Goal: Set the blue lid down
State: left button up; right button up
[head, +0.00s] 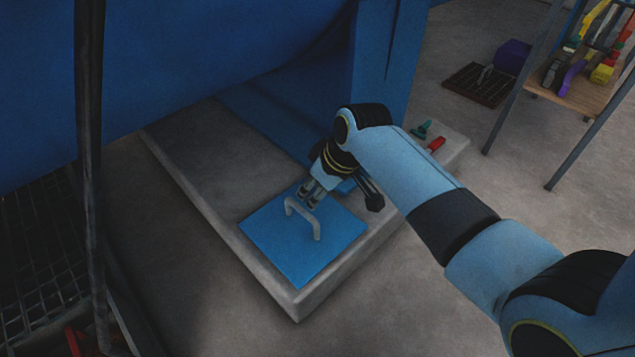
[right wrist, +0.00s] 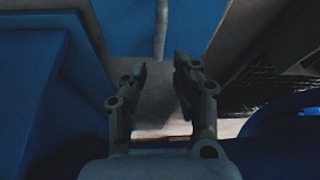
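The blue lid (head: 285,245) is a flat square plate with a grey bar handle (head: 303,213) on top. It appears to lie flat on the concrete plinth (head: 300,300); any gap under it cannot be made out. My right gripper (head: 308,199) is close to the far end of the handle. In the right wrist view, the two fingers of my right gripper (right wrist: 159,66) stand apart with a gap between them. The handle (right wrist: 161,30) shows beyond the fingertips, against the blue lid (right wrist: 125,28), and does not look gripped. My left gripper is out of view.
A large blue vessel (head: 200,45) overhangs the plinth, with a blue support (head: 385,70) behind my arm. A red object (head: 437,144) and a green one (head: 421,130) lie on the plinth's far end. A rack (head: 575,95) with coloured items stands back right.

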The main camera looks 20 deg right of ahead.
jog(key=shift+s+r, duration=0.1)
jog(key=shift+r, duration=0.15)
jog(key=s+d+m+h, duration=0.15)
jog(key=s+d, duration=0.25)
jog(key=s, duration=1)
jog(key=s+d+r+m+t, duration=0.1)
jog(key=s+d+r+m, duration=0.1)
jog(key=s+r, duration=0.7)
jog(key=s, duration=0.4)
jog(key=shift+s+d+r+m+h, duration=0.3)
jog(key=shift+d+r+m+h, duration=0.05)
jog(key=shift+s, duration=0.1)
